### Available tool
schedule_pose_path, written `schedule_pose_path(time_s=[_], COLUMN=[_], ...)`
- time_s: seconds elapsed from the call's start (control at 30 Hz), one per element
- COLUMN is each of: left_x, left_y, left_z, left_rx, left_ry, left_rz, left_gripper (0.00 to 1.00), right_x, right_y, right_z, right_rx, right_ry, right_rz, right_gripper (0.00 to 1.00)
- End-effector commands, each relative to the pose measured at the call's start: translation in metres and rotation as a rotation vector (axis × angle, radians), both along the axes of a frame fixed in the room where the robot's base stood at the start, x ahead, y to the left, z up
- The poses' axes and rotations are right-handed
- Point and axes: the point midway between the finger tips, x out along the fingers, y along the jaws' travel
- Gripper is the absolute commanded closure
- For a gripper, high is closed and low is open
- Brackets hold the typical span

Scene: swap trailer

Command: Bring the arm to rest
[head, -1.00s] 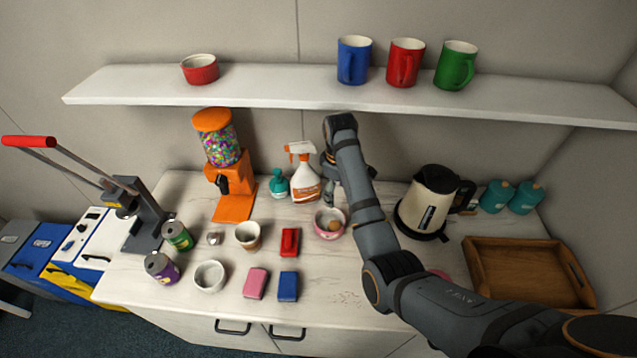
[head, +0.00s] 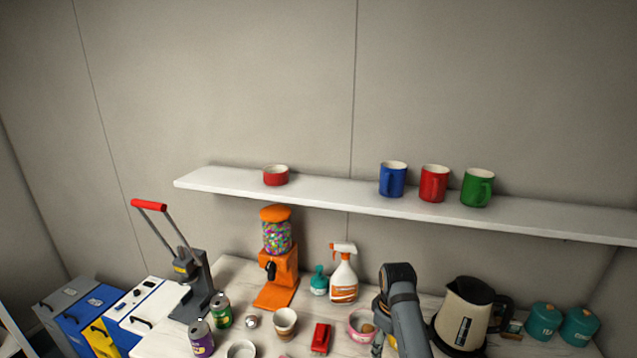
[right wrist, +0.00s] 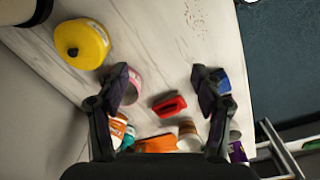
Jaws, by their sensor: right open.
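My right arm comes in from the lower right in the head view, with its wrist over the counter beside the kettle. My right gripper (head: 378,343) hangs just right of the pink bowl (head: 360,322), which has something brown in it. In the right wrist view the two fingers of this gripper (right wrist: 162,76) are spread wide with nothing between their tips. A red block-like object (right wrist: 168,104) and the pink bowl (right wrist: 133,86) show beyond them. My left gripper is not in view.
A kettle (head: 462,315) stands right of my arm; a spray bottle (head: 343,280) and candy dispenser (head: 277,265) stand left. A shelf (head: 330,194) with mugs runs above. The right wrist view shows a yellow round container (right wrist: 82,43). Open space lies above the shelf.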

Motion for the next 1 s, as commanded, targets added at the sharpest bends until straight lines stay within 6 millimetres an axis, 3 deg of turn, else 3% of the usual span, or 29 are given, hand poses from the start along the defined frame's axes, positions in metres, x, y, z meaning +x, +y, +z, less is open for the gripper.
schedule_pose_path(time_s=[0.1, 0.23, 0.37, 0.6, 0.77, 1.0], left_x=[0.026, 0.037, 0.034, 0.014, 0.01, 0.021], left_y=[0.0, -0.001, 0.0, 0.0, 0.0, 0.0], left_z=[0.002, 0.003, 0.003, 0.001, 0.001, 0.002], left_rx=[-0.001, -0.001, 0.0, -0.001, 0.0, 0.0], left_ry=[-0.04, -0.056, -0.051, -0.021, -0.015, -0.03], left_rz=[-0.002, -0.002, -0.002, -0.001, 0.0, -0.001], left_gripper=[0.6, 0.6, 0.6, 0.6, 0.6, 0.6], right_x=[-0.013, -0.031, -0.058, -0.124, -0.169, -0.22], right_y=[-0.009, -0.02, -0.033, -0.059, -0.069, -0.072], right_z=[-0.013, -0.029, -0.045, -0.065, -0.063, -0.047], right_rx=[0.002, 0.001, 0.002, 0.002, 0.012, 0.042], right_ry=[-0.016, -0.04, -0.071, -0.15, -0.205, -0.267], right_rz=[-0.055, -0.127, -0.215, -0.4, -0.503, -0.606], right_gripper=[0.33, 0.33, 0.33, 0.33, 0.33, 0.33])
